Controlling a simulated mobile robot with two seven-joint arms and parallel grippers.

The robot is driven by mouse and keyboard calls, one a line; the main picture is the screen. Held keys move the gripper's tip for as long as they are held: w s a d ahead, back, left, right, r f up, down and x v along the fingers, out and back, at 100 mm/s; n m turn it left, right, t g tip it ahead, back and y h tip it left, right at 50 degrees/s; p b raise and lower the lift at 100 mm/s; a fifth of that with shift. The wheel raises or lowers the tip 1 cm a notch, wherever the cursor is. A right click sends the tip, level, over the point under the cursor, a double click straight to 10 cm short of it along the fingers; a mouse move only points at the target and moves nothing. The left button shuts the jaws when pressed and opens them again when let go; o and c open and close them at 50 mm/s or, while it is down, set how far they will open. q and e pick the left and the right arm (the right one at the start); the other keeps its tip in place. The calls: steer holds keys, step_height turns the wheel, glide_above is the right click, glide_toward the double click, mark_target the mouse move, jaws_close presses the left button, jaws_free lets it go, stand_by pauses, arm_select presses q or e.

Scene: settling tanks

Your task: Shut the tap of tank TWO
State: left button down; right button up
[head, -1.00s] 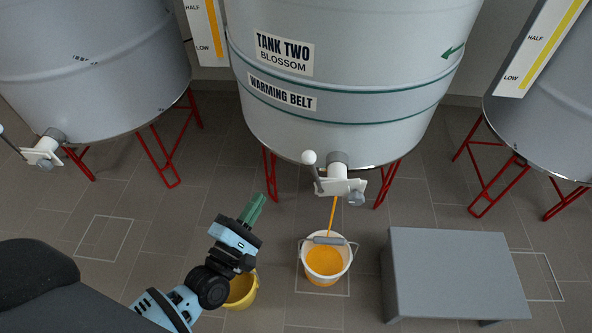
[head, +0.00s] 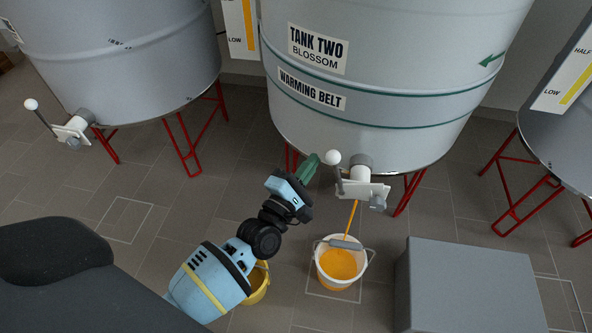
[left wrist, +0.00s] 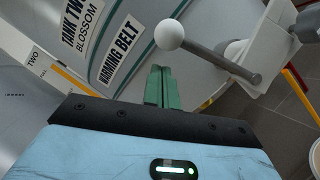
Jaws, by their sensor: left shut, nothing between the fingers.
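Tank TWO (head: 400,60) is a large grey drum labelled "TANK TWO BLOSSOM" in the head view. Its tap (head: 362,185) is at the lower front, with a lever ending in a white ball (head: 332,158). An orange stream runs from the tap into a white bucket (head: 341,262) of orange liquid. My left gripper (head: 311,165) is shut and empty, its green fingers just left of the ball. In the left wrist view the fingers (left wrist: 160,87) point up, and the ball (left wrist: 169,35) and grey lever are ahead to the right, with a gap visible. My right gripper is out of view.
A yellow bucket (head: 258,284) stands on the floor behind my left arm. A grey block-like stand (head: 470,285) is right of the white bucket. Other tanks stand left (head: 120,60) and right (head: 550,140) on red legs.

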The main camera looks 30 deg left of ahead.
mark_target(332, 163)
arm_select(q)
steer(key=shift+d+r, duration=0.25)
steer(key=shift+d, duration=0.3)
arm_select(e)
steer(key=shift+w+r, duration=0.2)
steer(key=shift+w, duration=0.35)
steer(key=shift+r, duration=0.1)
